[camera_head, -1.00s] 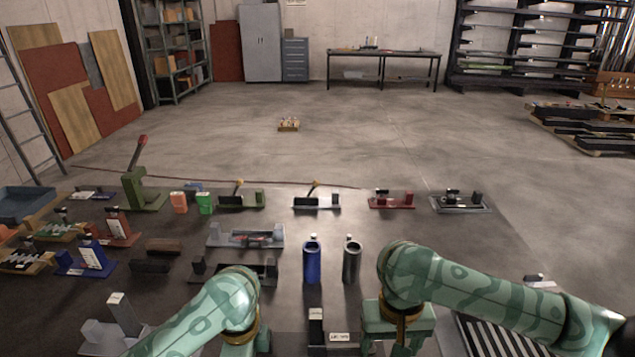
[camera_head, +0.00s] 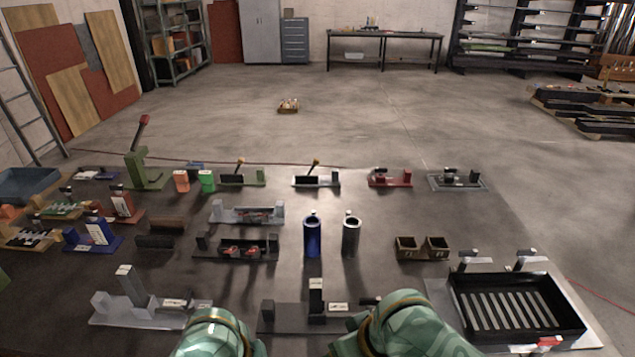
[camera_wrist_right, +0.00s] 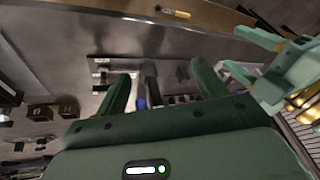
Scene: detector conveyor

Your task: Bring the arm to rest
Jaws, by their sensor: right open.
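My two green patterned arms show at the bottom edge of the head view, the left arm (camera_head: 212,335) and the right arm (camera_head: 405,325). Both end low in that picture and their jaws are out of its frame. In the right wrist view my right gripper (camera_wrist_right: 163,88) is open, its two green fingers wide apart with nothing held between them. Behind the fingers lie a grey plate and a dark upright post, apart from the gripper as far as I can tell. Another green part with prongs (camera_wrist_right: 285,70) shows at the right of that view, probably my left gripper; its jaw state is unclear.
Near the arms stand a grey fixture with a post (camera_head: 316,300), a pale fixture (camera_head: 130,300) and a black slatted tray (camera_head: 455,300). Blue (camera_head: 312,238) and grey (camera_head: 351,238) cylinders and two brown bins (camera_head: 420,248) stand farther back. Bare tabletop separates these pieces.

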